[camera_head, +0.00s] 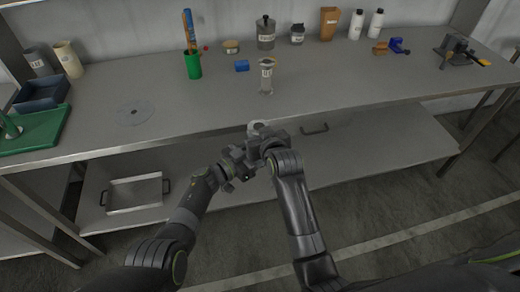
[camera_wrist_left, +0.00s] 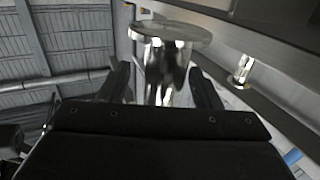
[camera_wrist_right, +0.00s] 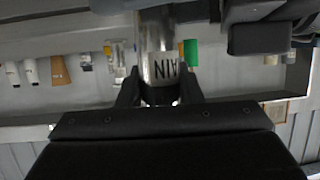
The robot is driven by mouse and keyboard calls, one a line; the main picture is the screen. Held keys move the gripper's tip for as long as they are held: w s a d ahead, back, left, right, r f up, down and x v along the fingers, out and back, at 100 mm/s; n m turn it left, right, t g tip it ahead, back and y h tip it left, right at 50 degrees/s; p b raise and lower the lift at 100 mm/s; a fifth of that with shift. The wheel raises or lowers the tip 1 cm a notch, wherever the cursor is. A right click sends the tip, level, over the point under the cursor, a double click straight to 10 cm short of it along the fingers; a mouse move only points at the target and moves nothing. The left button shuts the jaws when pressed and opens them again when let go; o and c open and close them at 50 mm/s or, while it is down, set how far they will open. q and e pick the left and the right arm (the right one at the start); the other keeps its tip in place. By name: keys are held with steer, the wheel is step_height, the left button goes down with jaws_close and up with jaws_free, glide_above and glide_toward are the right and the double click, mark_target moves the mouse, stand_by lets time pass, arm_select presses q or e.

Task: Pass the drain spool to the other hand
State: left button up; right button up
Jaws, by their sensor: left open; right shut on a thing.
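The drain spool is a shiny metal pipe piece with a round flange. Its pale end (camera_head: 258,127) shows just beyond my grippers in the head view, in front of the bench edge. My right gripper (camera_head: 262,142) is shut on it; in the right wrist view the spool's white label (camera_wrist_right: 165,68) with dark letters sits between the fingers. My left gripper (camera_head: 240,158) is open close beside the right one. In the left wrist view the spool's flange (camera_wrist_left: 172,32) and body stand between the spread fingers (camera_wrist_left: 161,85). Whether these fingers touch it cannot be told.
A similar labelled metal piece (camera_head: 267,77) stands on the bench (camera_head: 210,110). A flat disc (camera_head: 134,112) lies left. A tray (camera_head: 134,192) sits on the lower shelf.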

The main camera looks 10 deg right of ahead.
arm_select(q)
steer(key=shift+d, duration=0.1)
steer(key=c, duration=1.1)
arm_select(e)
steer(key=shift+r, duration=0.1)
arm_select(q)
jaws_close()
arm_select(e)
steer(key=o, duration=1.2)
steer(key=shift+c, duration=0.2)
